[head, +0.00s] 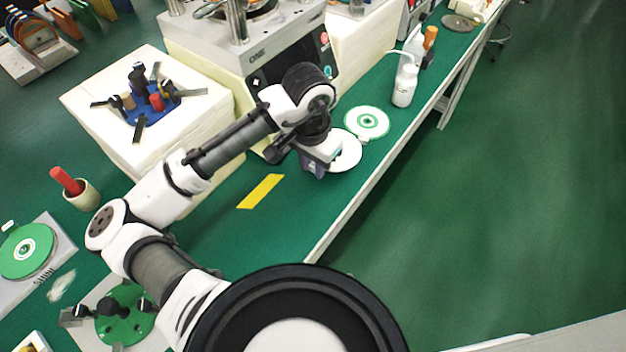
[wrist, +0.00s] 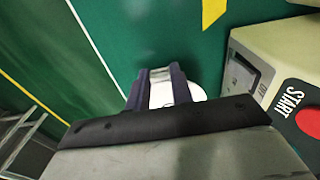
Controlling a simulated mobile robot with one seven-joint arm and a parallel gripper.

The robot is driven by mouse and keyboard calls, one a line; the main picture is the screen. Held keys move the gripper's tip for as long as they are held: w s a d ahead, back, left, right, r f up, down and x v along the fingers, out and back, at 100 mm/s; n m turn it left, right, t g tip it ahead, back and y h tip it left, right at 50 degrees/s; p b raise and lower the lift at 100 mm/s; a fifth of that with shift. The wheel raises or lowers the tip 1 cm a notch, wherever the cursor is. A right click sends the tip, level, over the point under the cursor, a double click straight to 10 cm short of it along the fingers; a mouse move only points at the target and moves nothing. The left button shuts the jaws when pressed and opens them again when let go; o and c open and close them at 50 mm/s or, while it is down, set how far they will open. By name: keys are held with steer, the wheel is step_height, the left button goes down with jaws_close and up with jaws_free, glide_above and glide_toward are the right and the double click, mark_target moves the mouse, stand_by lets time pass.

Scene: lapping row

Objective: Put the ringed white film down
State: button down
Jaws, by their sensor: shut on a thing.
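My gripper (head: 318,163) is low over the green bench near its front edge. It is shut on a white film (head: 347,152), a round pale disc partly hidden by the gripper. In the wrist view the fingers (wrist: 161,76) are close together, with the white film (wrist: 188,92) showing between and beside them. A thin dark curve marks its face there. I cannot tell whether the film touches the bench. A second white disc with a green ring (head: 366,122) lies on the bench just beyond it.
A cream machine (head: 205,45) with a control panel stands left of the gripper; its red START button (wrist: 311,122) shows close by in the wrist view. White bottles (head: 403,86) stand further along the bench. Yellow tape (head: 262,190) lies nearer, with bare bench around it.

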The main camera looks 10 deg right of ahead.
mark_target(313, 184)
steer(key=shift+f+b, duration=1.8)
steer(key=shift+f, duration=0.3)
steer(key=shift+f, duration=0.1)
steer(key=shift+f, duration=0.15)
steer(key=c, duration=1.2)
jaws_free()
steer(key=shift+c, duration=0.2)
step_height(313, 184, up, 12)
steer(key=shift+s+a+r+p, duration=0.25)
steer(key=shift+p, duration=0.05)
